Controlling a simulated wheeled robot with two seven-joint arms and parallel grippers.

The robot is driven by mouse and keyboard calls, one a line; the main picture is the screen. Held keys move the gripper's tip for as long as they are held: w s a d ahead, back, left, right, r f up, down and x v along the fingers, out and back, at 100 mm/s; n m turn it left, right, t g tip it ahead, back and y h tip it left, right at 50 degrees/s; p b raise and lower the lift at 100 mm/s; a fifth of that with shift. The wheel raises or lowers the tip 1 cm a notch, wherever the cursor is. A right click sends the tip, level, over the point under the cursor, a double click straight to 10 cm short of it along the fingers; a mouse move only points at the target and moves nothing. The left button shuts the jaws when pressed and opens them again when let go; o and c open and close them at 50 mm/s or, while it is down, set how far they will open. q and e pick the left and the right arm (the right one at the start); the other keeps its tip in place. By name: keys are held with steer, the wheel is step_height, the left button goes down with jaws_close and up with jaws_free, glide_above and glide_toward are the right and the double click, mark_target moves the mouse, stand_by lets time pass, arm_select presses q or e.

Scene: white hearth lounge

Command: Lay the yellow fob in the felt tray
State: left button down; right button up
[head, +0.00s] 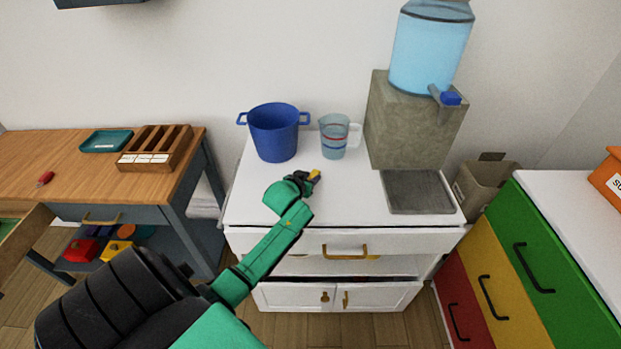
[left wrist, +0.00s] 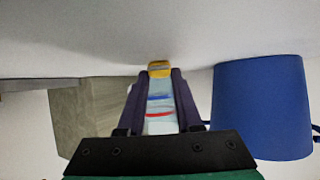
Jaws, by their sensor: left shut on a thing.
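The yellow fob (head: 315,174) is small and sits at the tip of my left gripper (head: 309,179), over the white cabinet top. In the left wrist view, the fob (left wrist: 159,68) is pinched between the two dark fingertips of my left gripper (left wrist: 159,75). The head view does not clearly show its height above the cabinet. A shallow teal tray (head: 107,141), which looks like the felt tray, lies at the back of the wooden table on the left, far from the gripper. It looks empty. My right gripper is out of view.
A blue pot (head: 274,134), a measuring jug (head: 333,136) and a water dispenser (head: 409,118) with a grey drip tray (head: 418,192) stand on the cabinet (head: 350,206). A slotted wooden organizer (head: 157,148) stands beside the teal tray. A red item (head: 45,179) lies on the wooden table (head: 90,181).

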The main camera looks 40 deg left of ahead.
arm_select(q)
steer(key=c, duration=0.6)
jaws_free()
